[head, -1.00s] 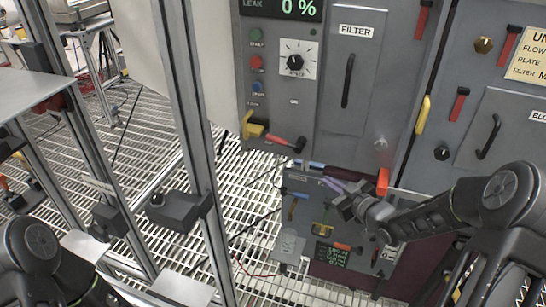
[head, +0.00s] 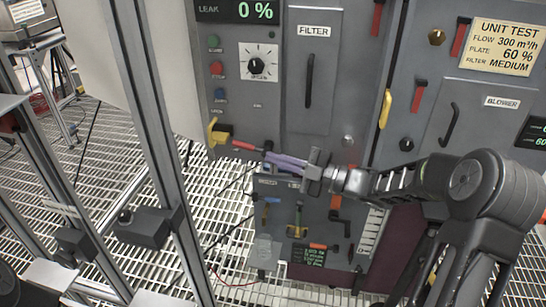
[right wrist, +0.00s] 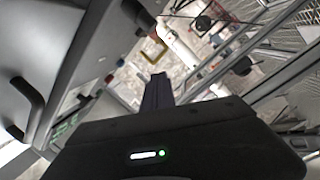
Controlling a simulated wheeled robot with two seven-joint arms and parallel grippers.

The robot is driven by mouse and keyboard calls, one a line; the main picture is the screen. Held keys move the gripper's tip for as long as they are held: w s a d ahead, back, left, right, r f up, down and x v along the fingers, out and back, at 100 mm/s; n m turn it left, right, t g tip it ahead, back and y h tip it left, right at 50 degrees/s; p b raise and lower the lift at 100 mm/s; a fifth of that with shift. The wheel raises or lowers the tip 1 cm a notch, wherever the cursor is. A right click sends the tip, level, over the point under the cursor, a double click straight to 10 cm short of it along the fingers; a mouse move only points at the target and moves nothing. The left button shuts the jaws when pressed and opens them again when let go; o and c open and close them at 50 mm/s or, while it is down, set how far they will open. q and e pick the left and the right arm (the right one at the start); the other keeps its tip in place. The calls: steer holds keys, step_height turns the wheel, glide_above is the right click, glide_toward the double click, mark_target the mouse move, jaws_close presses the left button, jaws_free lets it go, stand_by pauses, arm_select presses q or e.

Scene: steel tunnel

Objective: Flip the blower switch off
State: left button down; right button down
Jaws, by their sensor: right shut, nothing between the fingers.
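My right gripper (head: 272,158) is shut and empty, its purple fingers pointing left in front of the grey cabinet. Its fingertips are close to the black end of a red-handled lever (head: 244,146) on the cabinet's lower left; I cannot tell whether they touch. A yellow block (head: 223,130) with a yellow arm sits just left of the lever. No label readable here marks which control is the blower switch. A door marked BLOWER (head: 502,103) is at the right. In the right wrist view the dark fingers (right wrist: 157,90) show shut. My left gripper is not in view.
The FILTER door (head: 313,31) and its black handle stand above the gripper. Metal frame posts (head: 150,130) stand to the left over the grated floor. Green, red and blue buttons and a dial (head: 258,64) are above the lever.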

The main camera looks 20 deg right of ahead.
mark_target(246, 149)
steer(key=shift+w+a+f, duration=0.3)
steer(key=shift+w+a, duration=0.45)
steer(key=shift+w, duration=0.75)
steer(key=shift+w+a+f, duration=0.25)
steer(key=shift+w+a, duration=0.55)
steer(key=shift+w, duration=0.65)
steer(key=shift+w+a+f, duration=0.3)
steer(key=shift+w+a, duration=0.45)
steer(key=shift+w, duration=0.75)
steer(key=p, duration=0.1)
steer(key=g+h+p, duration=0.1)
steer(key=p, duration=0.1)
steer(key=shift+w+a+g+h, duration=0.1)
steer(key=shift+a+g+h, duration=0.2)
steer(key=shift+d+f, duration=0.15)
steer(key=shift+f, duration=0.35)
